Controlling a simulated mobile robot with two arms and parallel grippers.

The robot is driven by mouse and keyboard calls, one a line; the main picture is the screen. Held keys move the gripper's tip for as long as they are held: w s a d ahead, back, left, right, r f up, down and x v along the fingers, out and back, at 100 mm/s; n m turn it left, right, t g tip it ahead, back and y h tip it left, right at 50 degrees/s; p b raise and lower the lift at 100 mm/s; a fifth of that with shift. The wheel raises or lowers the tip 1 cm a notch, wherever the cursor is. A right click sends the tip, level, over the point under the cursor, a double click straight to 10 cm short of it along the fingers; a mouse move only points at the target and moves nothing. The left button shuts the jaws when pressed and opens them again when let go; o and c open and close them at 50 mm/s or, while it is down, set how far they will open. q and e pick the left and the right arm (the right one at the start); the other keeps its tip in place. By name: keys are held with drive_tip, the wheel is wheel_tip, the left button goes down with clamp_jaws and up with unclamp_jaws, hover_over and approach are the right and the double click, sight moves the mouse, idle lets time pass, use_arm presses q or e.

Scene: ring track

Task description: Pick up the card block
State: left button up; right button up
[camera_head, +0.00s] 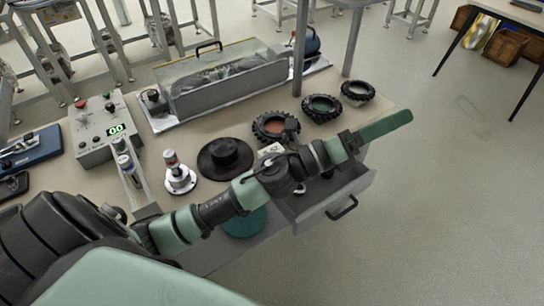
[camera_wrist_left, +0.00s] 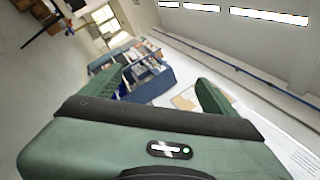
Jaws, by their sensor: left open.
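A small pale block (camera_head: 270,149) lies on the table behind my left arm, between the black hat-shaped disc and the nearest tyre. It may be the card block, but the arm hides part of it and I cannot be sure. My left arm stretches across the table front, and my left gripper (camera_head: 398,122) is beyond the table's right edge, well right of that block and above the floor. In the left wrist view the two green fingers (camera_wrist_left: 161,88) are apart with nothing between them. My right gripper is in neither view.
An open drawer (camera_head: 352,193) juts out below my left arm. Several black tyres (camera_head: 322,108), a black disc (camera_head: 226,158), a red-topped white fixture (camera_head: 179,178) and a control box (camera_head: 92,131) stand on the table. A long clear-lidded case (camera_head: 226,92) is behind. Floor at right is free.

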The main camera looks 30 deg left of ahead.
use_arm(q)
drive_tip(key=s+d+f+m+g+h, duration=0.1)
drive_tip(key=d+m+g+h, duration=0.3)
drive_tip(key=m, duration=0.5)
drive_tip(key=m+g+y, duration=1.3)
drive_tip(key=m+y, duration=0.3)
drive_tip(key=y, duration=0.2)
hover_over(271, 150)
wheel_tip(271, 150, down, 16)
drive_tip(key=shift+s+a+r, duration=0.1)
drive_tip(key=shift+s+r, duration=0.05)
wheel_tip(271, 150, down, 6)
drive_tip(key=shift+f+p, duration=0.15)
drive_tip(key=shift+p, duration=1.05)
drive_tip(key=shift+f, duration=0.6)
drive_tip(key=c, duration=1.5)
